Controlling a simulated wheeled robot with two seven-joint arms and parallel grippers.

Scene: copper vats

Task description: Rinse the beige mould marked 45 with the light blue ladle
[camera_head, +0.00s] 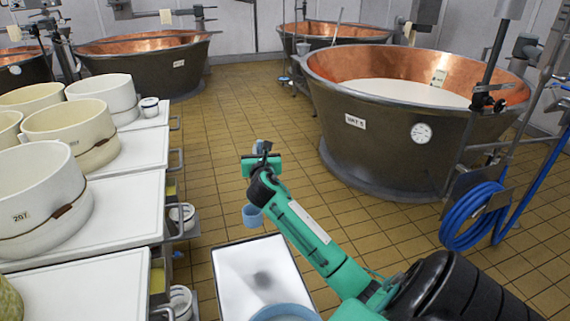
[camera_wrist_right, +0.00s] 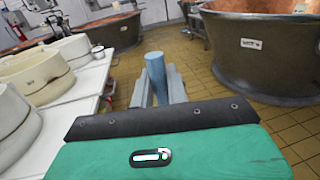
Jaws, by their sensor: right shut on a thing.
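My right gripper (camera_head: 262,150) is out over the floor aisle, shut on the light blue ladle. The ladle's cup (camera_head: 252,215) hangs below the gripper, beyond the white-topped stand. In the right wrist view the ladle's blue handle (camera_wrist_right: 155,72) stands between the fingers (camera_wrist_right: 157,92). Beige moulds (camera_head: 70,120) stand on the white tables at left, apart from the gripper. One pale mould in front (camera_head: 38,195) carries a tag that seems to read 207. I cannot make out a 45 on any mould. My left gripper is not in view.
A copper vat of whitish liquid (camera_head: 345,125) stands at right, with a blue hose (camera_head: 470,215) beside it. A blue round tub (camera_head: 285,313) sits on the white stand (camera_head: 235,262) below my arm. White tables (camera_head: 120,225) line the left. The tiled aisle is clear.

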